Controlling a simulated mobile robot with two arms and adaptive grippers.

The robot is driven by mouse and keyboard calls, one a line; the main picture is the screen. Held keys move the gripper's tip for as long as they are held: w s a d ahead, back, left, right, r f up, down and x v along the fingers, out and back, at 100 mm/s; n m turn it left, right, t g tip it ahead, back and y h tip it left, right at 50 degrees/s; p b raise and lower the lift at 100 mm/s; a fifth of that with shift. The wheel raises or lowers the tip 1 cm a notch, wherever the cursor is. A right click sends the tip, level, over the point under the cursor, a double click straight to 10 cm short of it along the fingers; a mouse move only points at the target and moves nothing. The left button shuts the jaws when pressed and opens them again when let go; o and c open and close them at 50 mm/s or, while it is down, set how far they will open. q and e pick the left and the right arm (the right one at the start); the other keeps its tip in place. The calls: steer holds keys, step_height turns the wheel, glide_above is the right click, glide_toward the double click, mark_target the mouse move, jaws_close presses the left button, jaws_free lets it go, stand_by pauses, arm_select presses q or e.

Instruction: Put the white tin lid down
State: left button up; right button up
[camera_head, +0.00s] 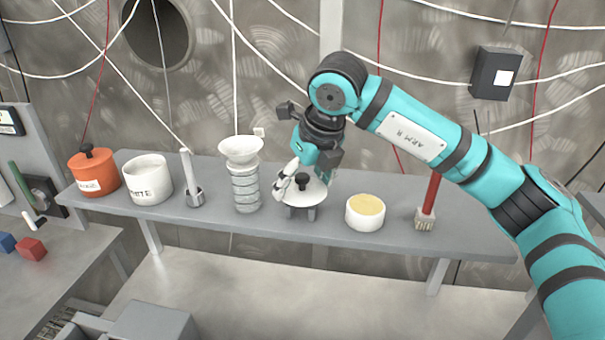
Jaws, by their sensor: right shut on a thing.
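The white tin lid (306,196) is a pale disc with a black knob, over the middle of the grey shelf. My right gripper (299,180) reaches down to it from above and is shut on it at the knob; the exact finger contact is partly hidden. Under the lid is a small dark-grey stand (301,213) with short legs. The lid is at or just above its top; I cannot tell whether they touch. The white tin (150,182), with dark lettering, stands open on the shelf at left. My left gripper is out of view.
On the shelf (330,229) are a lidded orange tin (95,174), an upright tool in a holder (192,180), a stacked white-topped column (243,175), a round tub with yellow contents (365,212) and a red-handled brush (428,205). Cables hang along the wall behind.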

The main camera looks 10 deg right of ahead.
steer(key=shift+f, duration=0.2)
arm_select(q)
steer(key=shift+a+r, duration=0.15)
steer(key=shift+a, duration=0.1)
arm_select(e)
steer(key=shift+a+f, duration=0.1)
steer(key=shift+f, duration=0.15)
arm_select(q)
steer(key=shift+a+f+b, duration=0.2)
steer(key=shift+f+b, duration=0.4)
steer(key=shift+b, duration=0.05)
arm_select(e)
steer(key=shift+f, duration=0.3)
steer(key=o, duration=1)
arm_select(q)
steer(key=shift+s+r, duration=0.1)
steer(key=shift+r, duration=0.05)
arm_select(e)
steer(key=shift+r, duration=0.15)
